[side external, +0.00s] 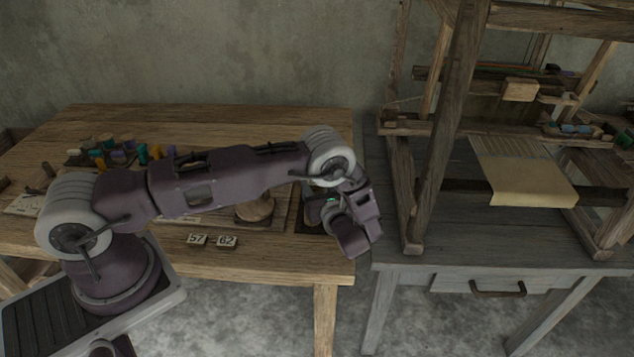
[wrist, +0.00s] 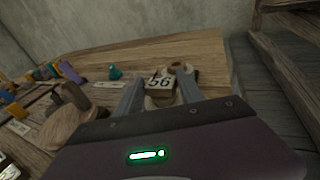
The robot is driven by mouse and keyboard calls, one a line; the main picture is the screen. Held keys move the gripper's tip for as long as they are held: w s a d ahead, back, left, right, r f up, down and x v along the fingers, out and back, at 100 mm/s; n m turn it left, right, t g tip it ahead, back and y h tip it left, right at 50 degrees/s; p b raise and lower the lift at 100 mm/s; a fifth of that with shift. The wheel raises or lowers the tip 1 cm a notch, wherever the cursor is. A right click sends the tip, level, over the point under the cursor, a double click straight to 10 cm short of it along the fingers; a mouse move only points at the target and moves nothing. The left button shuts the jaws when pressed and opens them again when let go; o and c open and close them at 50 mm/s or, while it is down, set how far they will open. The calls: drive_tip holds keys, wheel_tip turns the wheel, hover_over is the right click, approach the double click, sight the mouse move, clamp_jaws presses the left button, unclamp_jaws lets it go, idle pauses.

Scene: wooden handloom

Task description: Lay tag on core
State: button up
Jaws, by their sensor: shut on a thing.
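A small pale tag (wrist: 159,83) marked "56" is between the two fingers of my gripper (wrist: 160,88) in the wrist view. The fingers are shut on it. In the side view, my gripper (side external: 318,208) is low over a dark square patch near the right front of the wooden table; its fingertips and the tag are mostly hidden by the wrist. I cannot pick out the core for certain. A round wooden piece (side external: 255,209) stands left of my gripper, and it also shows at the left of the wrist view (wrist: 66,127).
Two tags, "57" (side external: 197,240) and "62" (side external: 227,242), lie near the front edge of the wooden table (side external: 270,125). Several coloured spools (side external: 120,150) stand at the back left. The loom (side external: 455,130) rises close on the right. The table's back right is clear.

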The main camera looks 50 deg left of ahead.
drive_tip(key=o, duration=1.3)
drive_tip(key=shift+f, duration=0.1)
